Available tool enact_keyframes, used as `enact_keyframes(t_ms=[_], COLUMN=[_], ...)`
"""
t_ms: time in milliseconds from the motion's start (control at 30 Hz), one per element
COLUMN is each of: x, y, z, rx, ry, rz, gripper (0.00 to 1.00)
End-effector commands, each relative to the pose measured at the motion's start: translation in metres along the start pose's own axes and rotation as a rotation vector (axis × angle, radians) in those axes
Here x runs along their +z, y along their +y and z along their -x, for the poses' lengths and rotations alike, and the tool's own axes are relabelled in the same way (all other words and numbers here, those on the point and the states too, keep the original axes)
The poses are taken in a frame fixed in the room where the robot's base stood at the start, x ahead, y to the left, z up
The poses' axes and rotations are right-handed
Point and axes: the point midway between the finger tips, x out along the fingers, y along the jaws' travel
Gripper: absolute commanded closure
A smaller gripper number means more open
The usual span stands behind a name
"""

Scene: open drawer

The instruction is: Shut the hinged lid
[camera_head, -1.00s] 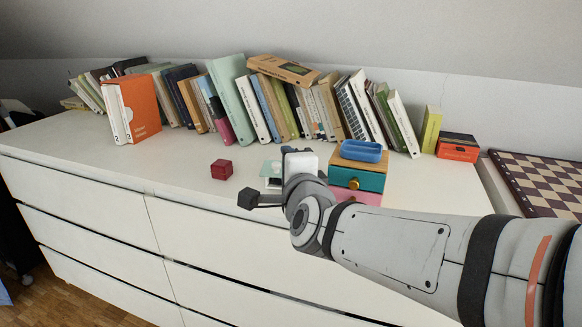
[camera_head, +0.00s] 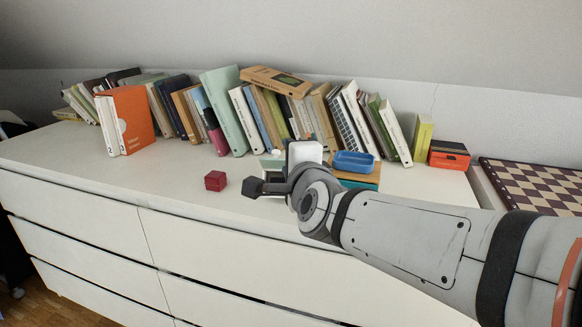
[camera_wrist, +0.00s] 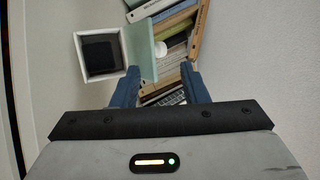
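In the wrist view a small white-rimmed box (camera_wrist: 83,73) with a dark inside stands open at upper left. Its pale green hinged lid (camera_wrist: 141,47) stands raised at the box's right side. My gripper (camera_wrist: 160,84) is open, with its two blue fingers apart and nothing seen between them but background. The left finger is just below the lid's lower edge; I cannot tell whether they touch. A white round thing shows just right of the lid. In the head view my arm hides most of the box; a pale green bit of the lid (camera_head: 271,164) shows behind it.
A red cube (camera_head: 215,181) lies left. A row of books (camera_head: 240,112) runs along the back. The dresser top (camera_head: 110,178) at left is clear.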

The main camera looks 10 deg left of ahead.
Motion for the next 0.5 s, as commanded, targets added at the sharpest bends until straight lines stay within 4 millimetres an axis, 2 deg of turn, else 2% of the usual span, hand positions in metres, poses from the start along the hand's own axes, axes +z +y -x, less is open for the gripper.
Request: enact_keyframes(t_ms=[500], x=[-0.015], y=[-0.034], z=[0.001], rx=[-0.002], ry=[0.001], rz=[0.0], gripper=[0.6])
